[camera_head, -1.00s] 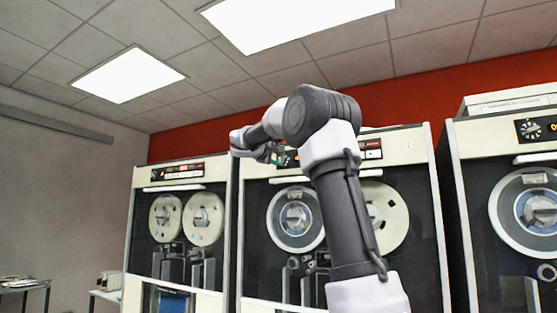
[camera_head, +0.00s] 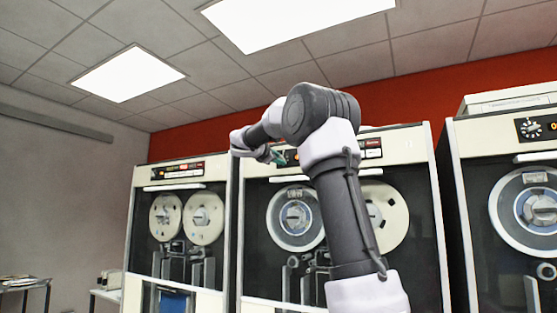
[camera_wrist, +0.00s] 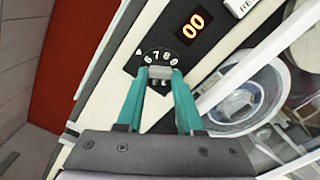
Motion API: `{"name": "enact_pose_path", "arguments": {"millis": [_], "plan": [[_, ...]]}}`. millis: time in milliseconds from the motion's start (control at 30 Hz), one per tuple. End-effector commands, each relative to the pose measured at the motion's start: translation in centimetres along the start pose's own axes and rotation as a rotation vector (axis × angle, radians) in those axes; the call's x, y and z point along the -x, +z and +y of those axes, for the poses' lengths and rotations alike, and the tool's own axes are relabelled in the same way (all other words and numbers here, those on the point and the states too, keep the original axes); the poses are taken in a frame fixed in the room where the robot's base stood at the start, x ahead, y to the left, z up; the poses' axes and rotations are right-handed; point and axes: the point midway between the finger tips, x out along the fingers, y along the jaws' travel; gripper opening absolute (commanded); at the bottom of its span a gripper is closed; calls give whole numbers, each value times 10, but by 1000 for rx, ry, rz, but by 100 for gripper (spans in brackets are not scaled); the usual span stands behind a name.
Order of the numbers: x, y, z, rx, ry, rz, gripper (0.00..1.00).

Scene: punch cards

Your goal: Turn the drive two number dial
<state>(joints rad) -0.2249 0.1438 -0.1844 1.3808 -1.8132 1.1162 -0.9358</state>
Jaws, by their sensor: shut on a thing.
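The number dial (camera_wrist: 157,56) is a dark round knob with white digits, 6, 7 and 8 among them, on the black strip of a cream panel in the wrist view. My gripper (camera_wrist: 160,73) is shut on the dial's grip, with a teal finger on either side. The lower part of the dial is hidden by the fingers. In the head view my gripper (camera_head: 277,156) is at the top panel of the middle tape drive (camera_head: 238,230). The dial cannot be made out there.
An orange display (camera_wrist: 192,26) reading 00 sits beside the dial. Other tape drives stand to the left (camera_head: 130,225) and right (camera_head: 458,200), the right one with its own dial (camera_head: 528,129). My arm covers part of the middle drive.

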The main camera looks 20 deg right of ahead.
Motion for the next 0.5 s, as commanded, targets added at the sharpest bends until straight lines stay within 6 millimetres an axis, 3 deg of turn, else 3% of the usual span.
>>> {"name": "enact_pose_path", "arguments": {"millis": [500], "plan": [[0, -2, -2, 56, -4, 3, 0]]}}
